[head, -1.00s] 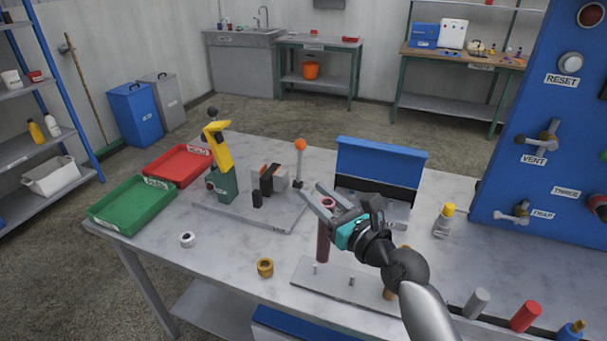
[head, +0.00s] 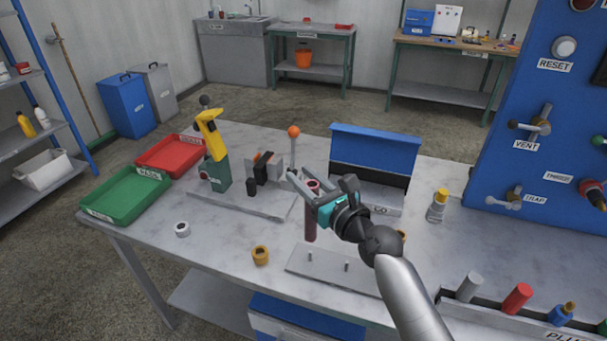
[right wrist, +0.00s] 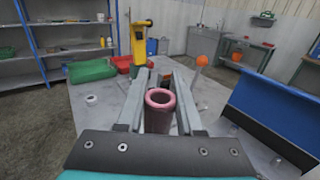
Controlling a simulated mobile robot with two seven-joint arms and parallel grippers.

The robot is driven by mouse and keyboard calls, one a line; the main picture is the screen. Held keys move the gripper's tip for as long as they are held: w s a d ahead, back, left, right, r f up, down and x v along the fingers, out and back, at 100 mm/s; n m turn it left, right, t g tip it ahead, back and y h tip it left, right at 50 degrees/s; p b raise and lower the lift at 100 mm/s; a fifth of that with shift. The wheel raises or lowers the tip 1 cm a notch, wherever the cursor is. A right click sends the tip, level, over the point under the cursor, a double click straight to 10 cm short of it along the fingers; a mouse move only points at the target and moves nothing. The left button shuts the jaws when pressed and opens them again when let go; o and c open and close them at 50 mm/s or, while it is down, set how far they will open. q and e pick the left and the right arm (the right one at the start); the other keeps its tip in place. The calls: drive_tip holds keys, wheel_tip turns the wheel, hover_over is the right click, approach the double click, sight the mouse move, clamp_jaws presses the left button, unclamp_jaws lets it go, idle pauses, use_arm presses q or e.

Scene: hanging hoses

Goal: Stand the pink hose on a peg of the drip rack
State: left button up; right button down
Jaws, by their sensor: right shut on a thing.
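The pink hose (head: 310,222) is an upright dark-pink tube with an open round top. My right gripper (head: 312,184) is shut around its upper part. In the right wrist view the hose (right wrist: 159,112) stands between the two grey fingers (right wrist: 158,92), its hollow mouth facing the camera. The drip rack (head: 315,273) is a flat grey plate with short upright pegs; two show, the left one (head: 309,257) just below the hose in the picture. The hose's lower end shows clear of that peg, near the plate's back edge. My forearm hides the rack's right side. My left gripper is out of view.
A blue open-lidded box (head: 374,152) stands behind the gripper. A yellow-capped bottle (head: 437,206) is to the right. A brass ring (head: 260,255) and a white ring (head: 182,229) lie left of the rack. The left-front tabletop is mostly clear.

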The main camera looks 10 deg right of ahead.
drive_tip(key=shift+f+b, duration=1.2)
drive_tip(key=shift+f, duration=0.65)
drive_tip(key=shift+p, duration=0.6)
drive_tip(key=shift+f+b, duration=1.95)
drive_tip(key=shift+f, duration=0.3)
drive_tip(key=shift+c, duration=2.3)
unclamp_jaws()
drive_tip(key=shift+s, duration=0.1)
drive_tip(key=v, duration=1.5)
drive_tip(key=shift+b, duration=0.45)
